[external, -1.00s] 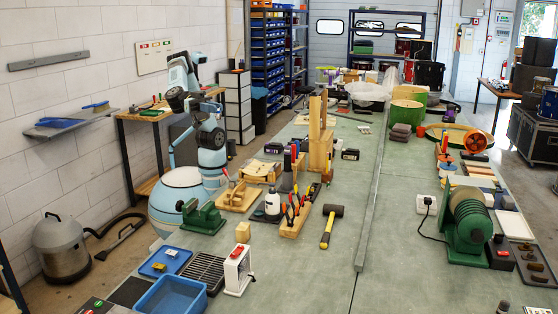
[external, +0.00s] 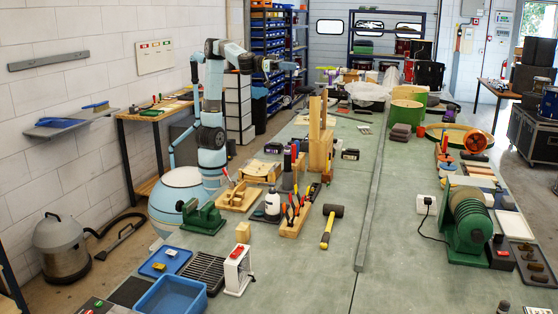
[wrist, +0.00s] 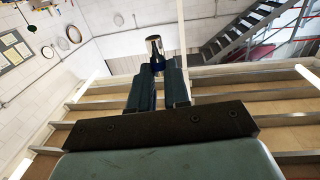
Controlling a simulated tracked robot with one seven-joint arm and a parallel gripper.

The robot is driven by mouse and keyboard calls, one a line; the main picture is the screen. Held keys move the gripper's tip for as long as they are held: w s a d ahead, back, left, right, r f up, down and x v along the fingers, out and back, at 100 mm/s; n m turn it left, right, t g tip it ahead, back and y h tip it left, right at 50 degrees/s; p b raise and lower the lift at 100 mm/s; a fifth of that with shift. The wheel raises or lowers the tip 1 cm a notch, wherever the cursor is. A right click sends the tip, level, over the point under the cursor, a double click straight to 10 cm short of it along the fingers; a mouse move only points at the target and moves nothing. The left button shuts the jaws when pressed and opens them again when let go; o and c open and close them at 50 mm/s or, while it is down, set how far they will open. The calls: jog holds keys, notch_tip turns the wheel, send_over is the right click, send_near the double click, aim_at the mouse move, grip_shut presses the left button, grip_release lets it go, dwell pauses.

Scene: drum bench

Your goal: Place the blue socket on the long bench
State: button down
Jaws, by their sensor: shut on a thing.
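My gripper (external: 287,66) is raised high above the far left part of the long bench (external: 305,270). In the wrist view my gripper (wrist: 157,78) is shut on the blue socket (wrist: 154,46), which sticks out past the fingertips. The socket has a metallic end, a dark body and a blue band near the fingers. Its lower part is hidden between the fingers. In the external view the socket is too small to make out clearly. The long bench has a grey-green top.
Tools, wooden blocks and a mallet (external: 331,226) crowd the bench's left side. A blue tray (external: 171,296) stands at its near left corner, a green machine (external: 467,219) at the right. A grey bar (external: 371,200) runs lengthwise. The near middle is clear.

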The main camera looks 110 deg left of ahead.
jog(key=w+a+f, duration=0.2)
jog(key=a+f, duration=0.2)
jog(key=a, duration=0.5)
jog(key=w+a+f+y, duration=0.1)
jog(key=a+f, duration=0.3)
jog(key=a, duration=0.6)
jog(key=w+a+f+n, duration=0.1)
jog(key=a+f, duration=0.3)
jog(key=a, duration=0.6)
jog(key=shift+w+f+y, duration=0.3)
jog(key=shift+w+y, duration=0.1)
jog(key=shift+w, duration=0.45)
jog(key=shift+a, duration=0.1)
